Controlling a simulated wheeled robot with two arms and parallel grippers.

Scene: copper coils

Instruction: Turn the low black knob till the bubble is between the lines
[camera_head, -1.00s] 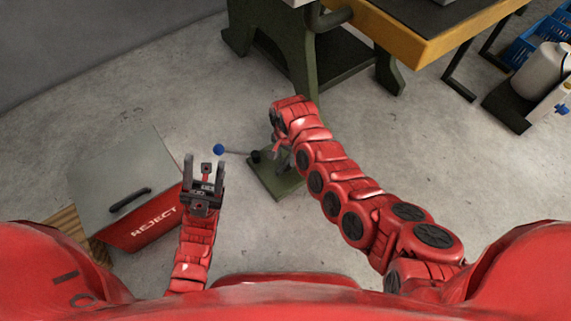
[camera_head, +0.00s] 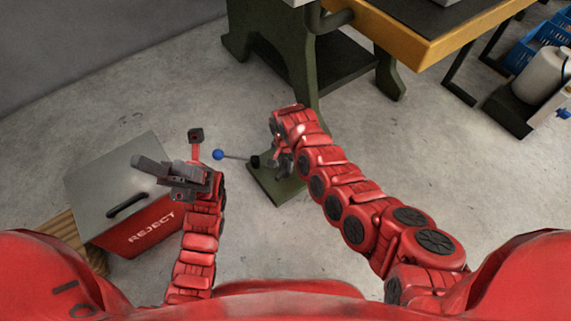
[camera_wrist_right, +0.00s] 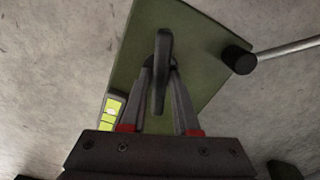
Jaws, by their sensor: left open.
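The low black knob (camera_wrist_right: 161,75) is a narrow bar standing on a green plate (camera_wrist_right: 205,30) in the right wrist view. My right gripper (camera_wrist_right: 161,68) has one finger on each side of it, the tips close against it. A yellow-green vial (camera_wrist_right: 108,125) with dark lines shows left of the fingers, partly hidden by the gripper body. A pale spot like a bubble is near its upper part; its exact place between the lines is too small to tell. In the head view my right gripper (camera_head: 284,162) is over the plate. My left gripper (camera_head: 160,170) is open and empty above the reject box.
A rod with a blue ball (camera_head: 218,154) sticks out left from a black hub (camera_head: 255,161) on the plate. The grey-lidded reject box (camera_head: 110,180) stands at the left. A green-legged bench (camera_head: 300,60) stands behind. Bare concrete floor lies between.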

